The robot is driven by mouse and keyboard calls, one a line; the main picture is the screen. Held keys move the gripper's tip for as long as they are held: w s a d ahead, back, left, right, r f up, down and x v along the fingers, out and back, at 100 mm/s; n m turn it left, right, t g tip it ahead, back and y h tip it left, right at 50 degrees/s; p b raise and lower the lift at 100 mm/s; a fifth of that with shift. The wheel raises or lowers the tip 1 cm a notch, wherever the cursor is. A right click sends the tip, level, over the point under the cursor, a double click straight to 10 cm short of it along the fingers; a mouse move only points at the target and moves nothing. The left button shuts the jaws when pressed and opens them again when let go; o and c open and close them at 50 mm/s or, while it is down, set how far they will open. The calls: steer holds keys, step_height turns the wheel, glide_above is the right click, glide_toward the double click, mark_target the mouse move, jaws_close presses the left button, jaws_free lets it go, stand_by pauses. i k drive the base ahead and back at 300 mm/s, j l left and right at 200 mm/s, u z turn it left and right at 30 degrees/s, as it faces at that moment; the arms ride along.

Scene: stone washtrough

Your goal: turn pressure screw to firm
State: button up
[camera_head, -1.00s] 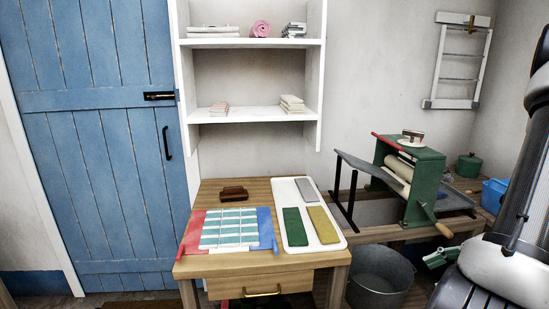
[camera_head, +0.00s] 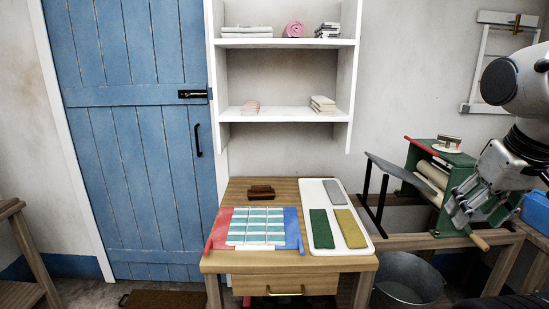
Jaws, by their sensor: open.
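The green mangle (camera_head: 456,170) stands on a wooden bench at right, with pale rollers (camera_head: 432,174) in its frame. A small T-shaped grey knob (camera_head: 447,143), apparently the pressure screw, sits on a pale plate on top. Its setting marks are too small to read. My gripper (camera_head: 459,212) is open, pointing down and left, in front of the mangle's right side and lower than the knob. It hides part of the frame and crank. The wooden crank handle (camera_head: 479,241) shows just below the fingers. I cannot tell whether they touch the mangle.
A wooden table (camera_head: 222,262) holds a tiled board (camera_head: 256,227) and a white tray (camera_head: 322,245) with coloured slabs. A metal bucket (camera_head: 405,280) stands below the mangle. A blue container (camera_head: 537,212) is at the right edge. White shelves (camera_head: 285,43) hang behind.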

mark_target(448, 139)
steer(key=l+z, duration=0.25)
steer(key=l, duration=0.4)
steer(key=l+z, duration=0.3)
steer(key=l, duration=0.35)
steer(key=i, duration=0.05)
